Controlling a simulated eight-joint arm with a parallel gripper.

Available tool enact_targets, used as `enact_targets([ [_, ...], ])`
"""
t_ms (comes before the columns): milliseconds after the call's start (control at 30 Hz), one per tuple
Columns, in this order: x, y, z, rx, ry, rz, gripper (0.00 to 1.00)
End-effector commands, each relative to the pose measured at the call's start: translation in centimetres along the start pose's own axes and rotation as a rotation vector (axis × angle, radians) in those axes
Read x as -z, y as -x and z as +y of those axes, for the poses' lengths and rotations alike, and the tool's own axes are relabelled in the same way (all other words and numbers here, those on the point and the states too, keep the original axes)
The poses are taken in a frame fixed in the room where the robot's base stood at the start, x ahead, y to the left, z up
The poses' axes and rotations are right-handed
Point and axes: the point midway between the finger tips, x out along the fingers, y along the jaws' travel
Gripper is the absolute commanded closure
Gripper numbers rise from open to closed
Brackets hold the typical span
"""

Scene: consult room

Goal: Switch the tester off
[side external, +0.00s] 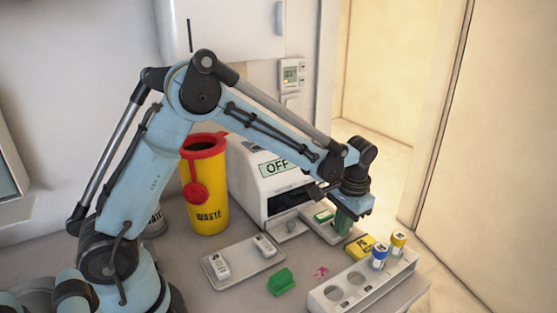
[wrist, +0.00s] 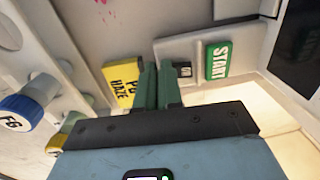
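The tester (side external: 255,180) is a white machine against the wall, and its display (side external: 275,168) reads OFF. A grey panel at its front bears a green START button (wrist: 217,62); the button also shows in the side view (side external: 324,215). A small dark switch or key (wrist: 184,69) with a light mark sits beside START on the panel. My gripper (wrist: 159,72) has green fingers held together, with nothing visible between them. In the side view my gripper (side external: 343,222) points down at the panel's right end. The fingers partly cover the dark switch; contact cannot be told.
A yellow labelled box (side external: 360,247) lies close to my fingers. A white rack (side external: 325,296) holds a blue-capped vial (side external: 379,257) and a yellow-capped vial (side external: 397,243). A tray (side external: 217,284), a green block (side external: 281,282) and a yellow waste bin (side external: 207,205) stand left.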

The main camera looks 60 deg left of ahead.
Motion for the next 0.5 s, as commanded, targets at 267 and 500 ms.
enact_targets([
  [267, 0.13, -0.84, 0.18, -0.017, 0.002, 0.009, 1.00],
  [500, 0.13, -0.76, -0.46, -0.016, 0.004, 0.009, 1.00],
])
